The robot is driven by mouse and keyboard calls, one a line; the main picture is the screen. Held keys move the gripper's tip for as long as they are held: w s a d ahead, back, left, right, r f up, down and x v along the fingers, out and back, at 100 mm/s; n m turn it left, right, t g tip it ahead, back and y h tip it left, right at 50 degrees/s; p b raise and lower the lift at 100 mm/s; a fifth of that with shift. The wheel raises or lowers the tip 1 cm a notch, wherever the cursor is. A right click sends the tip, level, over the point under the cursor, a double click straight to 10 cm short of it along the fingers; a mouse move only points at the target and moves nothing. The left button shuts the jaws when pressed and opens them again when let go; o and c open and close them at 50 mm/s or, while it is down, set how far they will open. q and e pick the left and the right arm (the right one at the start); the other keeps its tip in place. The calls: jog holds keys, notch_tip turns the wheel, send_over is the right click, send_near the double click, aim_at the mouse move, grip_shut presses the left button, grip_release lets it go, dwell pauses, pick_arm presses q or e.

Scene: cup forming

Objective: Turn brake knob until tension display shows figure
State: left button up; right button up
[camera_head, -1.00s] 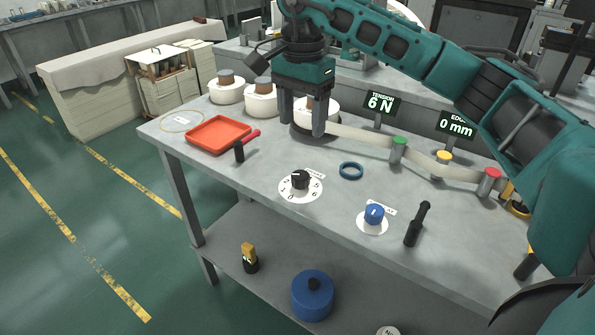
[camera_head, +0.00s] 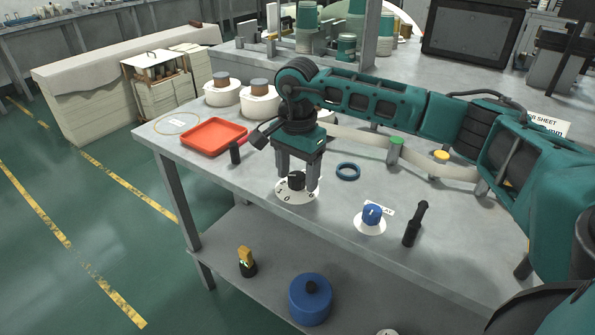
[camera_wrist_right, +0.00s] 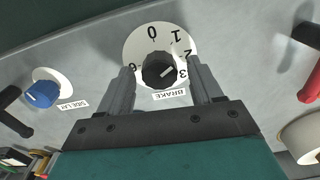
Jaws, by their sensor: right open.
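The brake knob (camera_head: 297,180) is black and sits on a white numbered dial (camera_head: 311,190) on the table. In the right wrist view the knob (camera_wrist_right: 159,70) has a white mark towards the 2 and 3 side, and the dial (camera_wrist_right: 133,46) carries a BRAKE label. My right gripper (camera_head: 298,175) is open, pointing down over the dial. In the wrist view its fingers (camera_wrist_right: 161,74) stand on either side of the knob, apart from it; head-view contact is unclear. The tension display is hidden behind my right arm. My left gripper is not in view.

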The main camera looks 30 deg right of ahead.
jog(key=shift+c, duration=0.5)
jog(key=c, duration=1)
jog(key=shift+o, duration=0.2)
